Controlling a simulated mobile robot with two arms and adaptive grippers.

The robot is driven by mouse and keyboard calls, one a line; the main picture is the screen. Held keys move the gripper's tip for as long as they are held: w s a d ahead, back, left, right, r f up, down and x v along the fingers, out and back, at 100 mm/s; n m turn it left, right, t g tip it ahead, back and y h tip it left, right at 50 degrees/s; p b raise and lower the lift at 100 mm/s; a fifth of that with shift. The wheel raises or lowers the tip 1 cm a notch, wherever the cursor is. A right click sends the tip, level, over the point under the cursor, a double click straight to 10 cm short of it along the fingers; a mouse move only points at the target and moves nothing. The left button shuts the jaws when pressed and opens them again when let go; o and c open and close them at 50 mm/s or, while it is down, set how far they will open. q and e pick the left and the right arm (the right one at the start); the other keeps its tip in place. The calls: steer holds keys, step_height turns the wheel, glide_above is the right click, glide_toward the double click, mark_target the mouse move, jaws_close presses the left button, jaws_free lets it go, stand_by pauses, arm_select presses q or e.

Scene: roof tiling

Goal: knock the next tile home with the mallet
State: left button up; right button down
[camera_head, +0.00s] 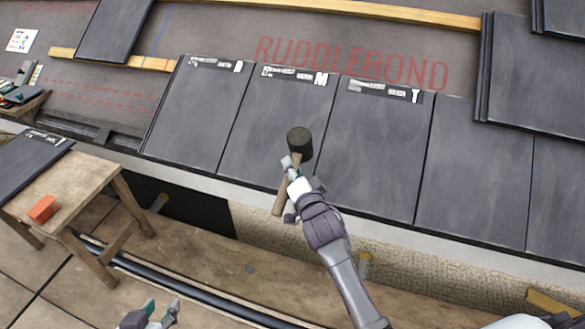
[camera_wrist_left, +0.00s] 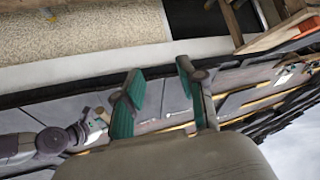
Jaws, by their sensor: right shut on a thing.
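My right gripper (camera_head: 294,180) is shut on the handle of a mallet. The mallet's black head (camera_head: 300,142) is over the lower part of the dark tile marked M (camera_head: 272,125); contact cannot be told. The mallet's pale handle end (camera_head: 279,204) hangs over the eave edge. The first tile of the row (camera_head: 197,120) lies left of M, and the tile marked T (camera_head: 372,155) lies right of it. My left gripper (camera_head: 161,306) is low in the head view, open and empty. Its spread fingers (camera_wrist_left: 158,88) also show in the left wrist view.
A wooden bench (camera_head: 82,180) at left bears a dark labelled tile (camera_head: 28,160) and an orange block (camera_head: 42,209). Wooden battens (camera_head: 350,10) cross the upper roof. More tiles (camera_head: 530,80) lie at right. Bare underlay (camera_head: 225,30) shows above the row.

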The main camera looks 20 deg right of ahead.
arm_select(q)
steer(key=shift+s+a+f+g, duration=0.2)
steer(key=shift+s+f+g, duration=0.2)
steer(key=shift+s, duration=0.15)
steer(key=shift+s+a+f+g, duration=0.2)
steer(key=shift+s+f+g, duration=0.2)
steer(key=shift+s, duration=0.1)
arm_select(e)
steer(key=shift+r, duration=0.2)
steer(key=shift+f, duration=0.15)
steer(key=w+f+b, duration=0.1)
steer(key=d+f+b, duration=0.1)
steer(key=f, duration=0.1)
steer(key=w+d+f+b, duration=0.1)
steer(key=f+b, duration=0.1)
steer(key=shift+w+f, duration=0.25)
steer(key=shift+w, duration=0.1)
steer(key=shift+r, duration=0.15)
arm_select(q)
steer(key=w+d+r+t+h, duration=0.1)
steer(key=w+d+r+t, duration=0.1)
steer(key=w+r+t, duration=0.2)
steer(key=w+d+r+t+h, duration=0.2)
steer(key=r+t, duration=0.5)
steer(key=r, duration=0.4)
steer(key=shift+x, duration=0.95)
steer(key=shift+a, duration=0.1)
